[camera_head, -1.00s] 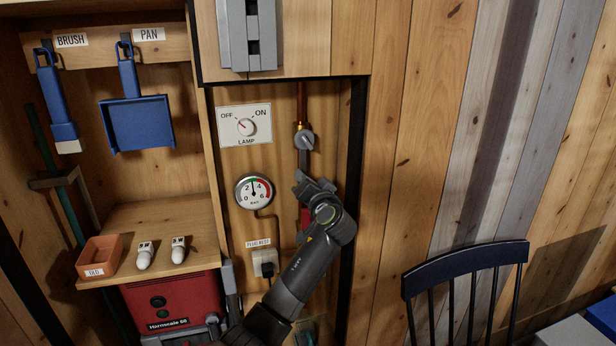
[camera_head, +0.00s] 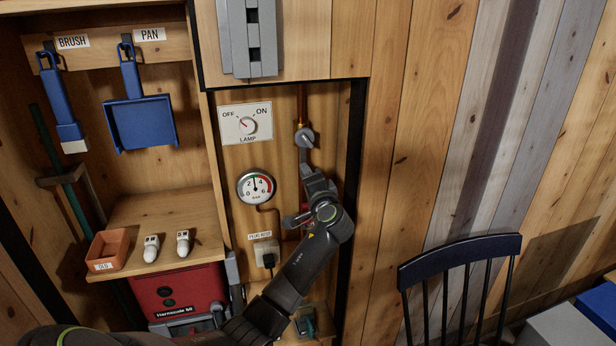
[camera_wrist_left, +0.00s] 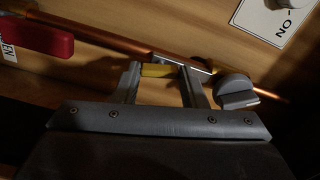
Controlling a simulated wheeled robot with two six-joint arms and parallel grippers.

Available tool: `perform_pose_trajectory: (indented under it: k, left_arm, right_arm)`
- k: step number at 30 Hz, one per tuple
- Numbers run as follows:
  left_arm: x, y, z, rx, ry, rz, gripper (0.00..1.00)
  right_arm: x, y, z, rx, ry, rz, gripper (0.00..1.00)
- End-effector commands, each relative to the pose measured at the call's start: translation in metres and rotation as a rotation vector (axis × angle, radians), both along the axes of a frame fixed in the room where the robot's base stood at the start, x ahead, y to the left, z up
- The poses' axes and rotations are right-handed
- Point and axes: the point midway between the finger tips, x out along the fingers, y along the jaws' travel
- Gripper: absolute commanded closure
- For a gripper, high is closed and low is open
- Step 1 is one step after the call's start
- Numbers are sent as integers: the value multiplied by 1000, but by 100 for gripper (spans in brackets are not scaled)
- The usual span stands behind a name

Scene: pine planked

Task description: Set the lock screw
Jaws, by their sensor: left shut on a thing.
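A round grey knob (camera_head: 305,138), which may be the lock screw, sits on the copper pipe in the open wall recess. In the left wrist view the grey knob (camera_wrist_left: 236,92) is just right of my left gripper, apart from its fingers. My left gripper (camera_head: 314,178) is just below the knob in the head view. In the wrist view, its fingers (camera_wrist_left: 163,82) are shut on a yellow piece (camera_wrist_left: 157,70) beside the pipe, with a silver bar at its right end. A red handle (camera_wrist_left: 42,35) lies at upper left. My right gripper is out of view.
A lamp switch plate (camera_head: 246,123), a pressure gauge (camera_head: 257,187) and a plug socket (camera_head: 264,252) are left of the arm. A dark post (camera_head: 353,160) bounds the recess at right. A shelf (camera_head: 150,218) and a chair (camera_head: 460,258) stand at either side.

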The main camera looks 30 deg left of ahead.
Motion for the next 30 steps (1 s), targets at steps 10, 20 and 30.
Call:
perform_pose_trajectory:
  k: [10,20,30]
  left_arm:
    - [0,0,-1,5,8,-1,85]
    - [0,0,-1,4,7,0,40]
    - [-4,-5,-1,5,5,-1,40]
  right_arm:
    - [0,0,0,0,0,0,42]
    - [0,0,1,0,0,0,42]
    - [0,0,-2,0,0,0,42]
